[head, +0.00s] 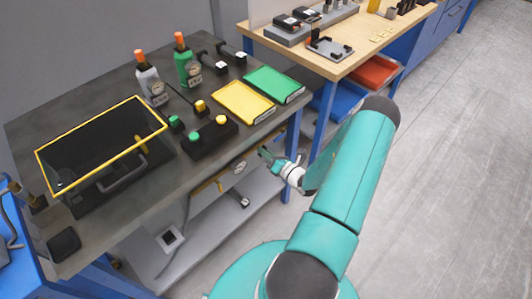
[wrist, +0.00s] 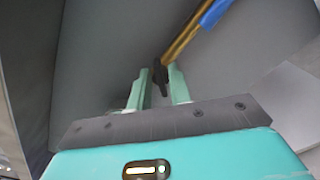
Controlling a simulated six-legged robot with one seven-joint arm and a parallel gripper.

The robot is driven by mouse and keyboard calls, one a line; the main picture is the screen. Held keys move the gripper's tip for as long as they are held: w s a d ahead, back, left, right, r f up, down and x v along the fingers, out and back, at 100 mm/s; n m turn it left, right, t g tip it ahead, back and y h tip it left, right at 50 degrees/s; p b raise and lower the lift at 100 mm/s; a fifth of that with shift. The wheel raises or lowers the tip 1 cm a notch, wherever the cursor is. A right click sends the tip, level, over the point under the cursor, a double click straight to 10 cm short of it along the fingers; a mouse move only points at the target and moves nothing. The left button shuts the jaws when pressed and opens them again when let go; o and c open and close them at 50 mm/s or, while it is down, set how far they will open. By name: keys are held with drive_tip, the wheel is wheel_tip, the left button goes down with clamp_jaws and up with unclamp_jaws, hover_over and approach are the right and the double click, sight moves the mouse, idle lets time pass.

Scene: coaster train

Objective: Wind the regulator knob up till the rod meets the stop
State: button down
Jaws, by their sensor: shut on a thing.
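My gripper (head: 268,155) reaches in beneath the front edge of the dark bench, beside a round white gauge (head: 239,167) under the top. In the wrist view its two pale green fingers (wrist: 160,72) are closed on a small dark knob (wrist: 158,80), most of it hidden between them. A brass-coloured pipe (wrist: 182,42) runs from the knob up to the right, with a blue part (wrist: 213,12) at its far end. I cannot make out the rod or the stop in either view.
The bench (head: 120,215) carries a yellow-rimmed clear box (head: 100,150), a black button box (head: 208,138), yellow (head: 243,101) and green (head: 274,84) trays, and two orange-topped bottles. A grey shelf (head: 215,225) lies below. A wooden table (head: 350,50) stands behind. The floor at right is clear.

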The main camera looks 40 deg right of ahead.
drive_tip(key=shift+f, duration=0.1)
idle(0.5)
drive_tip(key=c, duration=1.3)
unclamp_jaws()
drive_tip(key=shift+s, duration=0.1)
drive_tip(key=s, duration=1.3)
drive_tip(key=shift+s+d, duration=0.15)
drive_tip(key=shift+s, duration=0.15)
